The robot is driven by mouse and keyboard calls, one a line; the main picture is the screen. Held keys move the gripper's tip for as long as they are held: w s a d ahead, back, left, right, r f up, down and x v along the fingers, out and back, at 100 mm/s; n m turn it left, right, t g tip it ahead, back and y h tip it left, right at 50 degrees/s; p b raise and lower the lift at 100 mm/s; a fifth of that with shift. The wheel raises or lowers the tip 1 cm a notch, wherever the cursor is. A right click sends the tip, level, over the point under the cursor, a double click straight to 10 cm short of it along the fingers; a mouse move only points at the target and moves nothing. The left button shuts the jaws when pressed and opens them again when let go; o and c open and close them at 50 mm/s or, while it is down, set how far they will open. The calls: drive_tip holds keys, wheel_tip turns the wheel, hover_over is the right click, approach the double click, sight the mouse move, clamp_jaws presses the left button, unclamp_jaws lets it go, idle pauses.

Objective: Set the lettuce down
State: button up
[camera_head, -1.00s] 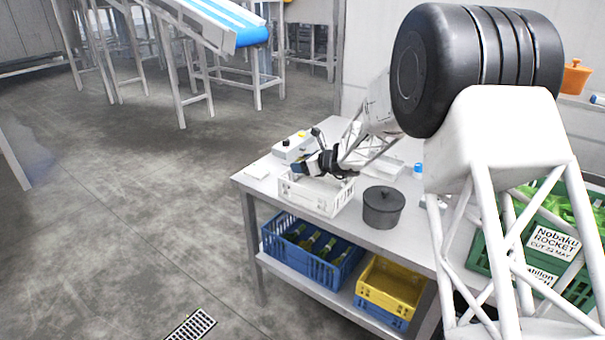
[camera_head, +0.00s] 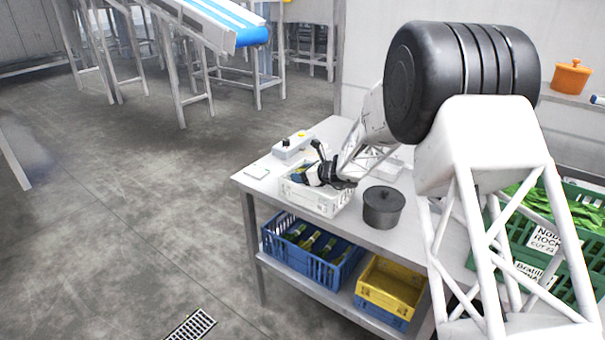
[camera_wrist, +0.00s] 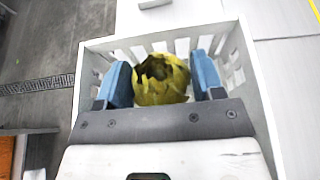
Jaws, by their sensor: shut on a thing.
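The lettuce (camera_wrist: 161,80) is a rounded yellow-green head with dark brownish patches in the wrist view. My gripper (camera_wrist: 163,82) has its two blue fingers on either side of the lettuce and is shut on it. Both are within the outline of a white slatted crate (camera_wrist: 232,62). In the head view my gripper (camera_head: 300,174) is low in the white crate (camera_head: 312,200) on the metal table, and the lettuce is hard to make out there. Whether the lettuce touches the crate floor cannot be told.
A dark lidded pot (camera_head: 383,208) stands right of the crate. A control box (camera_head: 292,146) with a yellow button is behind it. Green crates (camera_head: 573,262) of leaves stand at the right. Blue (camera_head: 345,272) and yellow (camera_head: 388,288) crates sit on the lower shelf.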

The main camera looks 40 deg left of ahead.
drive_tip(key=shift+f, duration=0.35)
drive_tip(key=o, duration=0.9)
drive_tip(key=shift+o, duration=0.2)
drive_tip(key=shift+r, duration=0.45)
drive_tip(key=shift+d+r, duration=0.15)
drive_tip(key=shift+r, duration=0.05)
drive_tip(key=v, duration=1.1)
drive_tip(key=shift+d+r, duration=0.2)
drive_tip(key=shift+d, duration=0.1)
